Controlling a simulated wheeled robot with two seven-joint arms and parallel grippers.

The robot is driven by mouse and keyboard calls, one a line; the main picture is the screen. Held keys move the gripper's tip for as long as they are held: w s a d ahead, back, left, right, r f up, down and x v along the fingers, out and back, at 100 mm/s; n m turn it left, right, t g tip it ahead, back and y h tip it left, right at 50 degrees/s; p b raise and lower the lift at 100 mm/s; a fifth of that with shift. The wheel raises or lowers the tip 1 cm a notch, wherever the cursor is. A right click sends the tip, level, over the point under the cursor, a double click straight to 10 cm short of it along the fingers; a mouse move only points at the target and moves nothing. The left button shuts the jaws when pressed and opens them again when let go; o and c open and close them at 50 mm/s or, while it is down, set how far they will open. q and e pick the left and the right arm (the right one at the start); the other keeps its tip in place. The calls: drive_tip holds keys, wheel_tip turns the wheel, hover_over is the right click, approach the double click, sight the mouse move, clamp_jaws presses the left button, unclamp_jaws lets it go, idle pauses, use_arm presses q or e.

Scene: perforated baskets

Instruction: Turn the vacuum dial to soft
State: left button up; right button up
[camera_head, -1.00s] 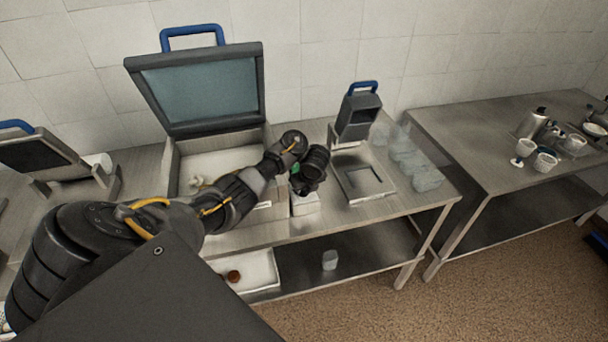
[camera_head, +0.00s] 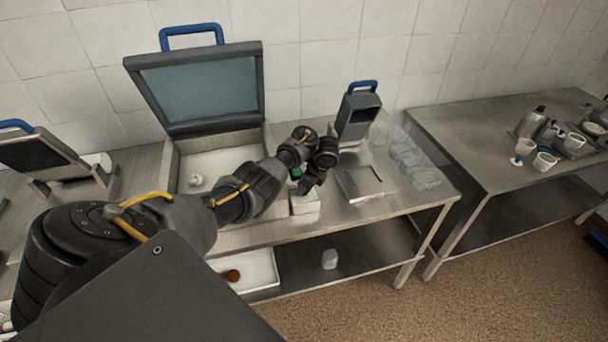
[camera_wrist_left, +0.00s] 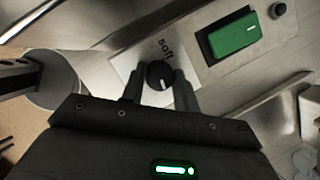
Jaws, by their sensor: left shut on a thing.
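The black round vacuum dial (camera_wrist_left: 159,74) sits on a pale panel in the left wrist view. A printed word (camera_wrist_left: 165,47), which looks like "soft", stands just beyond it. A light mark shows on the dial's side nearer my gripper. My left gripper (camera_wrist_left: 160,82) is shut on the dial, one finger on each side. In the head view my left gripper (camera_head: 307,188) is at the small white control box (camera_head: 305,204) at the front of the vacuum machine (camera_head: 195,95), whose lid is up. The dial is hidden there. My right gripper is not in view.
A smaller device with a blue handle (camera_head: 357,115) stands behind my wrist. Clear containers (camera_head: 408,158) sit to the right. A second table (camera_head: 480,140) stands farther right.

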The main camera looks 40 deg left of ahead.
use_arm(q)
drive_tip(key=n+g, duration=0.1)
drive_tip(key=n, duration=0.1)
drive_tip(key=n+h, duration=0.1)
drive_tip(key=n, duration=0.2)
drive_tip(key=shift+w+n+g, duration=0.15)
drive_tip(key=shift+n+g, duration=0.15)
drive_tip(key=shift+g, duration=0.1)
drive_tip(key=shift+a+n+g+h+b, duration=0.1)
drive_tip(key=shift+n+g+h+b, duration=0.25)
drive_tip(key=shift+n, duration=0.8)
drive_tip(key=shift+a+n+g+h+b, duration=0.15)
drive_tip(key=shift+n+h, duration=0.3)
drive_tip(key=shift+n, duration=0.7)
drive_tip(key=shift+d, duration=0.1)
drive_tip(key=o, duration=1)
drive_tip(key=shift+c, duration=0.2)
drive_tip(key=v, duration=1.1)
drive_tip(key=shift+p, duration=0.45)
drive_tip(key=shift+w+f, duration=0.1)
